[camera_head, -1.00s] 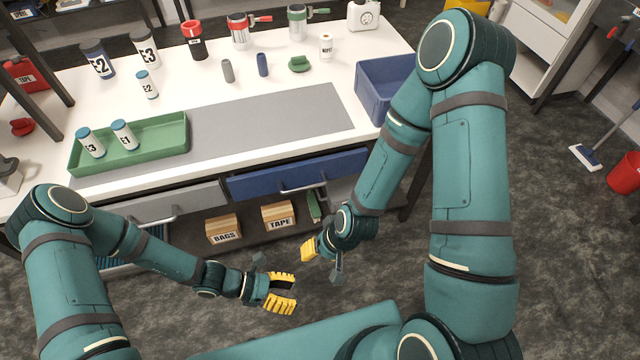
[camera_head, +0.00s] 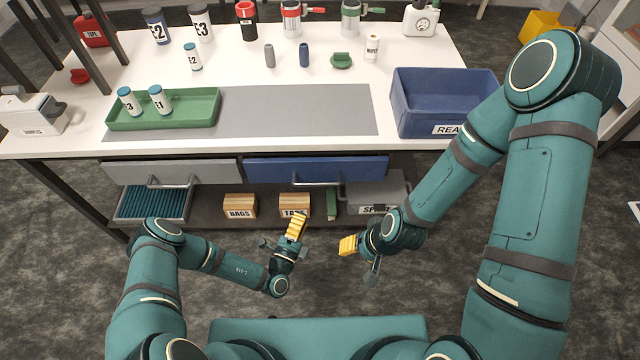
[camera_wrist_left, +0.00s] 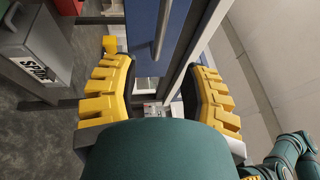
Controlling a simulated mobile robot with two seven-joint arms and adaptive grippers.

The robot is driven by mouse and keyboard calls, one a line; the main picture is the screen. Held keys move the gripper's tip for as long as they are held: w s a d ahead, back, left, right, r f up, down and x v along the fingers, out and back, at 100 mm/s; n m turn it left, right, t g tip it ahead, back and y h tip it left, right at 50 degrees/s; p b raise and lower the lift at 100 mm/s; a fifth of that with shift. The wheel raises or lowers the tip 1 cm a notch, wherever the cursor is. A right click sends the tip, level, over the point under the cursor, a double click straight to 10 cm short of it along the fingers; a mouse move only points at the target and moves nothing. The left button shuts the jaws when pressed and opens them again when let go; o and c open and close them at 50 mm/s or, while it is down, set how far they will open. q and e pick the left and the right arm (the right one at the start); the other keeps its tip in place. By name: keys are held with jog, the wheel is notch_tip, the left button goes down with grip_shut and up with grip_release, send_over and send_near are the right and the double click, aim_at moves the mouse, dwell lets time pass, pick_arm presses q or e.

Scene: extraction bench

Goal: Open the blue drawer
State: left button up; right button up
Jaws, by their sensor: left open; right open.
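The blue drawer (camera_head: 270,170) is set under the white bench top, right of a grey drawer, and its front looks level with its neighbour. Its metal bar handle (camera_head: 316,183) runs along the front. In the left wrist view the blue front (camera_wrist_left: 143,22) and handle (camera_wrist_left: 161,30) show turned on end, beyond and between the fingers. My left gripper (camera_head: 284,238) is open and empty, in front of and below the drawer, apart from the handle. It also shows in the left wrist view (camera_wrist_left: 160,95). My right gripper (camera_head: 358,256) is open and empty, lower right of the drawer.
The grey drawer (camera_head: 130,173) has its own handle. The lower shelf holds boxes marked BAGS (camera_head: 240,207) and TAPE (camera_head: 294,205) and a grey box (camera_head: 385,190). A green tray (camera_head: 200,112) and a blue bin (camera_head: 445,85) stand on the bench. Floor before the bench is clear.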

aim_at(316, 183)
pick_arm(q)
jog(key=b+x, duration=0.2)
jog(key=x, duration=1)
jog(key=shift+w+d+r, duration=0.1)
jog(key=shift+w+d, duration=0.05)
jog(key=shift+w, duration=0.15)
grip_shut()
